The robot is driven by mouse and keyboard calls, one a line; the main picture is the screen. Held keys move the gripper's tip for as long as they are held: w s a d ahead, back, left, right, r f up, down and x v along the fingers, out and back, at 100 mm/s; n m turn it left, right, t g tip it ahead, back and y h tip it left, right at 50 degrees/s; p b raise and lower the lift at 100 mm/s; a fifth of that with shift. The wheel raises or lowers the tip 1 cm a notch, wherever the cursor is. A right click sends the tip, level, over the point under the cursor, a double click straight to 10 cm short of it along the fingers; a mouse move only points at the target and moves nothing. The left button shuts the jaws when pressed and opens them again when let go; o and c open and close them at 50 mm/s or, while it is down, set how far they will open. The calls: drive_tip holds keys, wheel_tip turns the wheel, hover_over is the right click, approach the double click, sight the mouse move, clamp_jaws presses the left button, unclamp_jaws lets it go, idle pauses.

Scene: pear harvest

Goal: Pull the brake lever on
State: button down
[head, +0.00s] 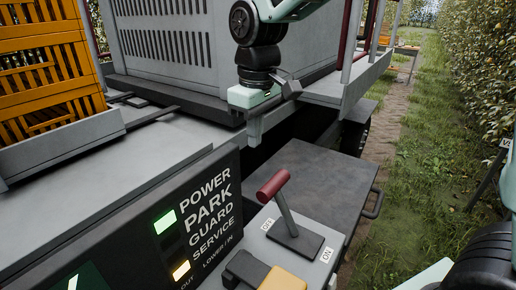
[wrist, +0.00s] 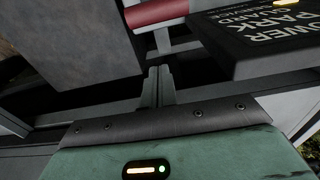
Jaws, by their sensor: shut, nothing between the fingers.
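The brake lever has a dark red grip (head: 273,184) on a grey stem, rising from a dark slotted plate on a light grey console (head: 255,240). The stem leans left, toward the OFF label (head: 267,224); the ON label (head: 327,255) is at the right. My gripper (head: 254,138) is shut and empty, above and behind the grip, apart from it. In the wrist view the closed fingertips (wrist: 158,75) point toward the red grip (wrist: 155,12), which shows at the top edge with part of its stem.
A dark panel (head: 130,240) lettered POWER, PARK, GUARD, SERVICE stands left of the lever, with a green and an amber light lit. A black and yellow control (head: 248,270) sits in front of the lever. A grey box top (head: 325,185) lies behind it. Orange crates (head: 45,60) stand at the left.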

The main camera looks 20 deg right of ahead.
drive_tip(key=shift+w, duration=0.55)
wheel_tip(320, 180, down, 9)
drive_tip(key=s+d+p, duration=0.1)
drive_tip(key=s+p, duration=0.2)
drive_tip(key=p, duration=0.1)
drive_tip(key=shift+d+r, duration=0.15)
drive_tip(key=shift+d, duration=0.25)
drive_tip(key=shift+w, duration=0.15)
